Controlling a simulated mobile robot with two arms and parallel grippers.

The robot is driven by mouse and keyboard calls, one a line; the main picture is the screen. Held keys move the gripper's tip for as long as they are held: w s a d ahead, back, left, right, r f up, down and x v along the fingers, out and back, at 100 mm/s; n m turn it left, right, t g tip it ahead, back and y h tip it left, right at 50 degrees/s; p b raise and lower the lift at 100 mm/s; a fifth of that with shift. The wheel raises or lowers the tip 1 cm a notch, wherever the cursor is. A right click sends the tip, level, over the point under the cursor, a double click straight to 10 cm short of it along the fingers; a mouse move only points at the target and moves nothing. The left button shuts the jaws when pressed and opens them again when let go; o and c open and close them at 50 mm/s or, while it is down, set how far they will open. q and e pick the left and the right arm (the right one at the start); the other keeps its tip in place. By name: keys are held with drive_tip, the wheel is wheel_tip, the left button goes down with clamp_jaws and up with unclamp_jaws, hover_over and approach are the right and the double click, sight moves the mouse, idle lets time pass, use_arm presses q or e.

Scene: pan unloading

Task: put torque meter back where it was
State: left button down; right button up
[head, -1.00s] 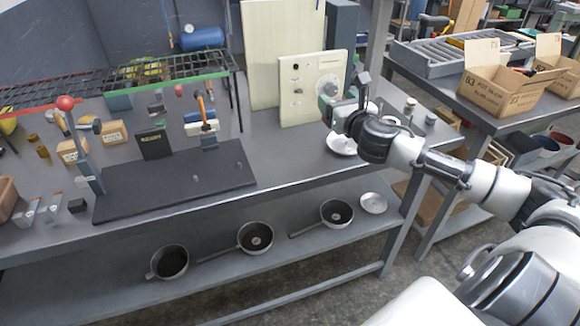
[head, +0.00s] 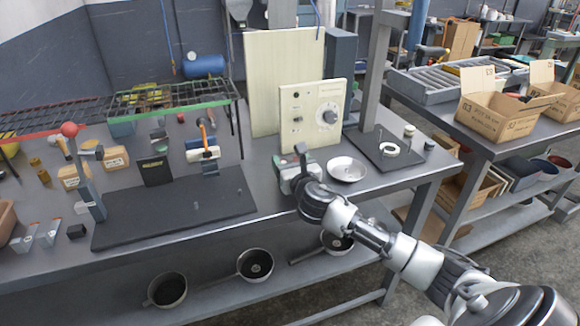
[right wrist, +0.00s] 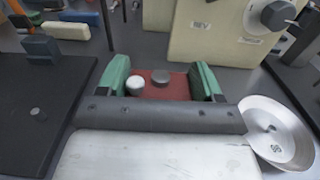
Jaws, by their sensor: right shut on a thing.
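My right gripper (head: 292,172) is low over the table, just left of a metal dish and in front of a cream dial panel. In the right wrist view its green fingers (right wrist: 161,82) are shut on a dark red block (right wrist: 180,92) with a white knob and a grey knob on top. The block appears to be the torque meter, but I cannot tell for certain. In the head view the gripper mostly hides it, and I cannot tell whether it touches the table. My left gripper is not in view.
The cream dial panel (head: 312,112) stands behind the gripper. The metal dish (head: 346,169) lies right of it, with a black stand base (head: 372,150) beyond. Pans (head: 167,289) sit on the lower shelf.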

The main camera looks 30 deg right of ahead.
drive_tip(key=shift+f, duration=0.6)
drive_tip(key=o, duration=1.2)
drive_tip(key=shift+f, duration=0.1)
drive_tip(key=shift+c, duration=0.2)
drive_tip(key=v, duration=1.2)
drive_tip(key=shift+b, duration=0.3)
